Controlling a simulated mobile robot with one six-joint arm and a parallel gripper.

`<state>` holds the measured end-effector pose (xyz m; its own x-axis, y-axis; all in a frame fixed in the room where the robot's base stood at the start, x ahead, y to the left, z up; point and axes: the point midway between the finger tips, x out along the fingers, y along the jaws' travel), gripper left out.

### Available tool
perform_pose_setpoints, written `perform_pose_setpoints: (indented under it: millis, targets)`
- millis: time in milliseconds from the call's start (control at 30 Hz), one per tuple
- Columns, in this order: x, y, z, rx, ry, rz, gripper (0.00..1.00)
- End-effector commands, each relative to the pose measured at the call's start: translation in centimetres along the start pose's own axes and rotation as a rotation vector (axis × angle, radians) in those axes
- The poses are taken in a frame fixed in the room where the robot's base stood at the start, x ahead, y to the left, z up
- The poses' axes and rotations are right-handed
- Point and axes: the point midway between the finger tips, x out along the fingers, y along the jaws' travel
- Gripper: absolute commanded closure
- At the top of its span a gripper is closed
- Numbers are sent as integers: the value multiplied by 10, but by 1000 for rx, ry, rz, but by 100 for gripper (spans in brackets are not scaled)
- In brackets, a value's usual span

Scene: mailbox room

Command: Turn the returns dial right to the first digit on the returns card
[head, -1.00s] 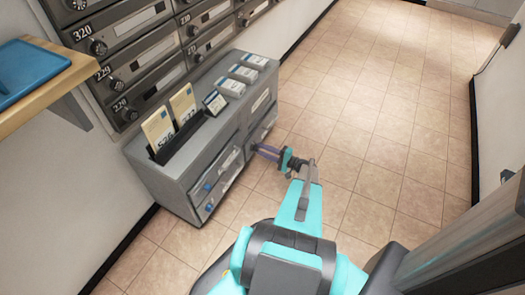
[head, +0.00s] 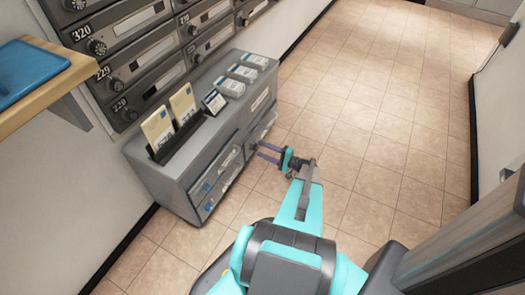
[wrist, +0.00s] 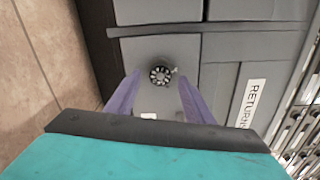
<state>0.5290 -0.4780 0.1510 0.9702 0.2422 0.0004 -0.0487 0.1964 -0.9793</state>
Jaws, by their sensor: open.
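The returns dial (wrist: 160,75) is a small round black knob with pale marks around it, set in a grey door; its digits are too small to read. In the wrist view it lies between and just beyond the tips of my gripper's (wrist: 160,82) two purple fingers, which are open and appear apart from it. A white RETURNS label (wrist: 250,103) is on the neighbouring panel. In the head view my gripper (head: 259,151) is at the front of the grey cabinet (head: 165,187). A small dark-framed card (head: 214,102) stands on top; whether it is the returns card I cannot tell.
Numbered mailboxes (head: 157,48) with dials line the wall. Envelopes (head: 158,128) stand in a black rack on the cabinet, beside several white stacks (head: 242,73). A blue tray (head: 25,70) is on the wooden shelf at left. The tiled floor (head: 370,110) to the right is clear.

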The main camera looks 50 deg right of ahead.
Motion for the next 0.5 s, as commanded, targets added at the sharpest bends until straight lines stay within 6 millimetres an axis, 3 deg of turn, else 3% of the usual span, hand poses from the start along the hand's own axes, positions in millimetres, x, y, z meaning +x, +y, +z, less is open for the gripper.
perform_pose_setpoints:
  millis: [500]
  targets:
    - [-65,-1,0,0,3,-1,52]
